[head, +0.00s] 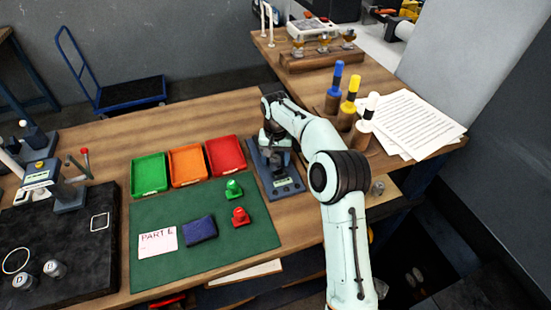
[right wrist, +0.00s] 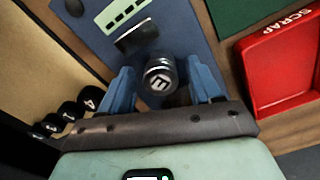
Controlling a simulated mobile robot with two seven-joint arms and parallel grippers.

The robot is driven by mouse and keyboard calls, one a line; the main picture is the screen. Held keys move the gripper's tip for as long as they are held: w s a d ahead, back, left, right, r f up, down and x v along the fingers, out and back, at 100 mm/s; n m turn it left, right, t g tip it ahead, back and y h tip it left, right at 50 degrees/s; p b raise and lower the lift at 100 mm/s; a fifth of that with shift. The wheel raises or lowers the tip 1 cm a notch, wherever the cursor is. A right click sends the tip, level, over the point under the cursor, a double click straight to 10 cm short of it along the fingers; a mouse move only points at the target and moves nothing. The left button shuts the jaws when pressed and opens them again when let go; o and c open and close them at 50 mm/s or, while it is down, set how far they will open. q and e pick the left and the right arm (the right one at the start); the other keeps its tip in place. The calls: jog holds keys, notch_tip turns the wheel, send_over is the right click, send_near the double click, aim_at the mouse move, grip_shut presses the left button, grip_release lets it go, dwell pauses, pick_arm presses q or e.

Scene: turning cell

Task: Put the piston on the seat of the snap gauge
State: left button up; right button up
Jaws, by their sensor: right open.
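The snap gauge (head: 284,188) has a blue base and stands right of the red tray; its base also shows in the right wrist view (right wrist: 185,25) with a pale green display. The piston (right wrist: 160,76), a short dark metal cylinder with a marked light end face, stands at the gauge between my right fingers. My right gripper (right wrist: 161,72) is open, with a finger on each side of the piston and gaps visible. In the head view my right gripper (head: 276,142) hides much of the gauge. The seat under the piston is hidden. My left gripper is not in view.
Green (head: 149,190), orange (head: 188,182) and red (head: 242,168) trays stand left of the gauge. A green mat (head: 165,275) holds red and green small parts and a blue cloth. Bottles (head: 348,115) and papers stand right of my arm. Dark numbered cylinders (right wrist: 68,111) lie near the right gripper.

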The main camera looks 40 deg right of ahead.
aim_at(276, 158)
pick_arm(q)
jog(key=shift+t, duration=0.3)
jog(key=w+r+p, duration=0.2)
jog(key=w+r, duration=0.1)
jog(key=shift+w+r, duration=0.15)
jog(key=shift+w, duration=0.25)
pick_arm(e)
notch_tip(276, 158, up, 12)
jog(key=shift+f, duration=0.1)
